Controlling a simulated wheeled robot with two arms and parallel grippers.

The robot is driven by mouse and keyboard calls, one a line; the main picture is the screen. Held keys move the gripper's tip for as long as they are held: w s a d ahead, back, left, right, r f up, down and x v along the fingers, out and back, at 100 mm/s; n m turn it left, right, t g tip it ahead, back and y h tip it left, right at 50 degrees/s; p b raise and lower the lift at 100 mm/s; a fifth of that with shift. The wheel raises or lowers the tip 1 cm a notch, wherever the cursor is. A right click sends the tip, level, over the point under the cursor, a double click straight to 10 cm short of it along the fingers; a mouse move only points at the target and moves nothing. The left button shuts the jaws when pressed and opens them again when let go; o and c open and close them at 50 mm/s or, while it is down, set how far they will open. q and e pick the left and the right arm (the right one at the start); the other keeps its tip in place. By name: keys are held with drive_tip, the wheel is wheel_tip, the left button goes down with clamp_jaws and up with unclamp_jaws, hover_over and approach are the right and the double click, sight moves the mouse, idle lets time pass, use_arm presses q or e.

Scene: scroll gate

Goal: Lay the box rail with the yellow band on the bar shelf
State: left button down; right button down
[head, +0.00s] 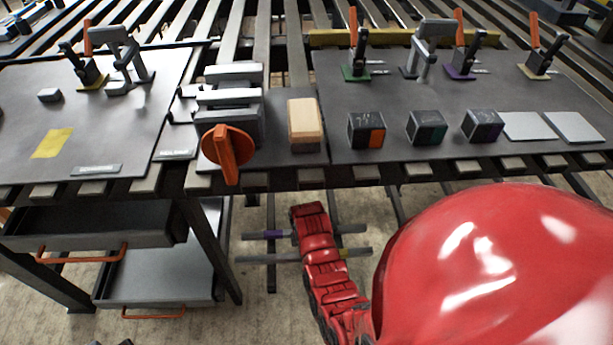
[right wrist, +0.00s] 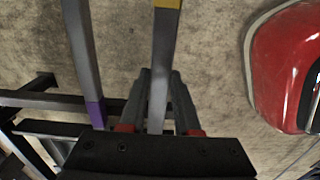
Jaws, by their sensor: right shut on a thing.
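My right arm reaches down below the front edge of the workbench in the head view. In the right wrist view my right gripper (right wrist: 160,78) is shut on the grey box rail with the yellow band (right wrist: 165,40). In the head view this rail (head: 255,260) lies crosswise under my red arm, its yellow band (head: 343,253) to the right. A second grey rail with a purple band (head: 262,235) runs beside it, apart from it. Dark bars of the bar shelf (head: 271,274) show below. I cannot tell whether the held rail touches them. My left gripper is out of view.
The workbench (head: 240,175) above carries a vise with an orange handle (head: 228,148), a wooden block (head: 304,122), several dark cubes (head: 366,130) and toggle clamps (head: 356,62). Drawers with orange handles (head: 82,255) stand at left. Bare floor lies below.

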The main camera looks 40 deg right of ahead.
drive_tip(key=shift+w+d, duration=0.2)
drive_tip(key=shift+d, duration=0.1)
drive_tip(key=shift+d+f, duration=0.2)
drive_tip(key=shift+f, duration=0.05)
wheel_tip(320, 180, down, 3)
drive_tip(key=shift+f+b, duration=0.1)
drive_tip(key=shift+b, duration=0.35)
drive_tip(key=c, duration=0.6)
unclamp_jaws()
